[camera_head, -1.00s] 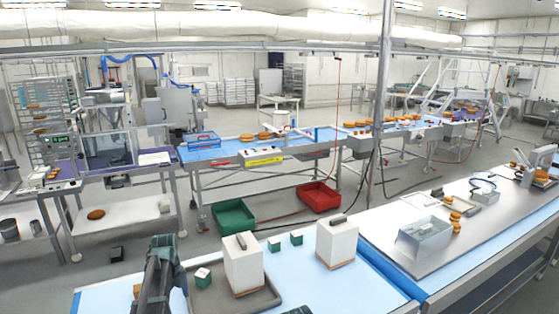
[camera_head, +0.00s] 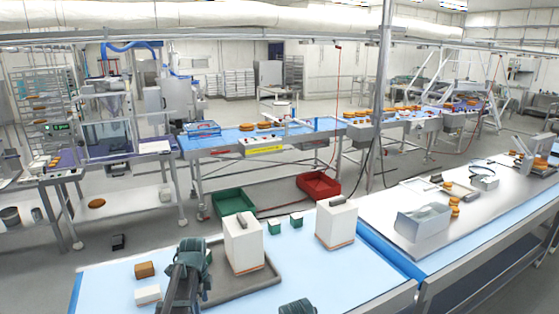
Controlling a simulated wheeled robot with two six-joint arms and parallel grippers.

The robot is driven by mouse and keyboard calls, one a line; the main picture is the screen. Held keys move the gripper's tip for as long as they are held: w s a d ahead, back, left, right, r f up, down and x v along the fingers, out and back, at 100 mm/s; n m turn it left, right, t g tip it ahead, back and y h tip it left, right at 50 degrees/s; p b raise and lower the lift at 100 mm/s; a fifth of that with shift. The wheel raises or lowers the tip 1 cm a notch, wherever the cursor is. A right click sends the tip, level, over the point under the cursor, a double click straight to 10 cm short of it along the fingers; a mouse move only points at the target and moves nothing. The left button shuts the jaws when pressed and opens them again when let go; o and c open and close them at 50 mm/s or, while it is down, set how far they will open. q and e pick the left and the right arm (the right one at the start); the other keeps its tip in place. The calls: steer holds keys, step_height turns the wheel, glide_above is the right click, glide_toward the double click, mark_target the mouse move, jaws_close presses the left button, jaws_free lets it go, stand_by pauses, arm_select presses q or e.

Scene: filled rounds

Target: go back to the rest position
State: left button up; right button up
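My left gripper (camera_head: 188,249) is over the near table at the lower left, in front of the left end of the grey tray. Its fingers are seen from behind, so I cannot tell whether they are open or shut. My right gripper (camera_head: 297,306) shows only as a dark top at the bottom edge, right of the tray; its fingers are too little in view to judge.
The grey tray (camera_head: 262,285) bears a tall white block (camera_head: 243,246). Another white block (camera_head: 336,226) stands right of it, with green cubes (camera_head: 274,227) between. A brown block (camera_head: 145,270) and a white block (camera_head: 147,294) lie at left. The blue table (camera_head: 365,285) is clear at right.

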arm_select(q)
steer(key=s+d+f+n+b, duration=0.2)
steer(key=s+d+f, duration=0.1)
steer(key=s+d+f+n+b, duration=0.2)
steer(key=s+d+b, duration=0.1)
steer(key=d, duration=0.1)
steer(key=s+d+f+n+b, duration=0.2)
steer(key=s+d+f, duration=0.1)
steer(key=s, duration=0.1)
steer(key=shift+d+f+b, duration=0.3)
steer(key=shift+d, duration=0.1)
steer(key=s+d+f+n+b, duration=0.7)
steer(key=s, duration=0.4)
steer(key=shift+n+y, duration=0.4)
